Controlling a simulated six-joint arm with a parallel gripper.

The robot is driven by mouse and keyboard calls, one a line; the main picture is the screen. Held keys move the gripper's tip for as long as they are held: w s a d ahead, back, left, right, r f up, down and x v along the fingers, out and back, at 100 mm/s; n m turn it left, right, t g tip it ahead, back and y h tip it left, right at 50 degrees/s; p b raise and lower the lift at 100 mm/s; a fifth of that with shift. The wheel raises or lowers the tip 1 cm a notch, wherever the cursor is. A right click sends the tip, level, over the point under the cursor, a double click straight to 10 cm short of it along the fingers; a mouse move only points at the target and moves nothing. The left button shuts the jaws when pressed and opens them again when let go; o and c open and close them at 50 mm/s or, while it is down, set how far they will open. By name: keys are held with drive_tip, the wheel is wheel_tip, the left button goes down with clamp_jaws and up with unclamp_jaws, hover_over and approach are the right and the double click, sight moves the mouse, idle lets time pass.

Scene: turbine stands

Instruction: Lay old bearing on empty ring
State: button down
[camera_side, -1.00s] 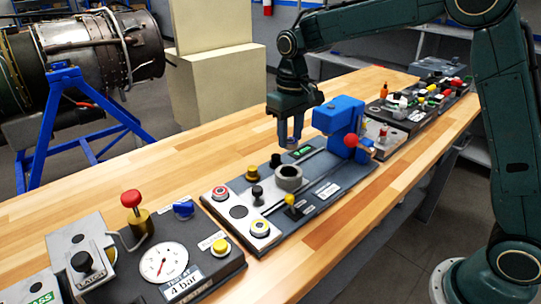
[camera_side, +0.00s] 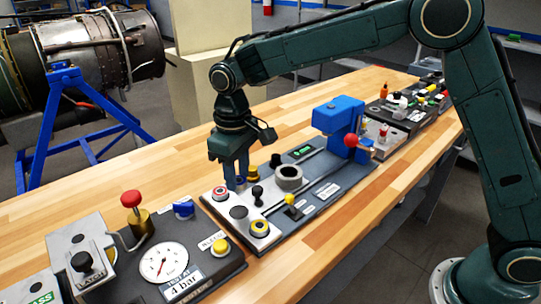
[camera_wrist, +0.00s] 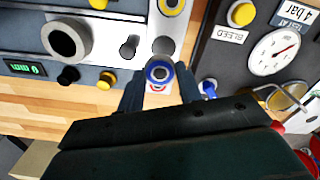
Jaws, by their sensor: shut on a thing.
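My gripper (camera_side: 236,184) points down over the left end of the press fixture, just behind the red-rimmed ring (camera_side: 220,194) in the side view. In the wrist view its fingers (camera_wrist: 158,92) are shut on the bearing (camera_wrist: 158,72), a small round part with a dark centre. Just below the bearing in that view shows a red and white patch (camera_wrist: 158,89), probably part of the red ring. The gap between bearing and plate is hard to judge. A dark round spot (camera_side: 239,211) and a yellow-rimmed ring with a part in it (camera_side: 260,228) lie on the same plate.
A grey hollow cylinder (camera_side: 288,178) and a blue press (camera_side: 338,116) with a red ball handle stand to the right. A black knob (camera_side: 257,194) is close to my gripper. A gauge panel (camera_side: 164,264) lies left. Bare wooden bench (camera_side: 140,170) is behind.

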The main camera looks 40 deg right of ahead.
drive_tip(key=shift+a, duration=0.35)
drive_tip(key=shift+f, duration=0.2)
hover_over(239, 212)
drive_tip(key=shift+f, duration=2.25)
drive_tip(key=shift+s+f, duration=0.1)
drive_tip(key=shift+f, duration=1.5)
idle(0.5)
drive_tip(key=c, duration=1)
unclamp_jaws()
drive_tip(key=shift+o, duration=1)
drive_tip(key=shift+r, duration=0.15)
drive_tip(key=shift+o, duration=0.5)
drive_tip(key=shift+r, duration=0.2)
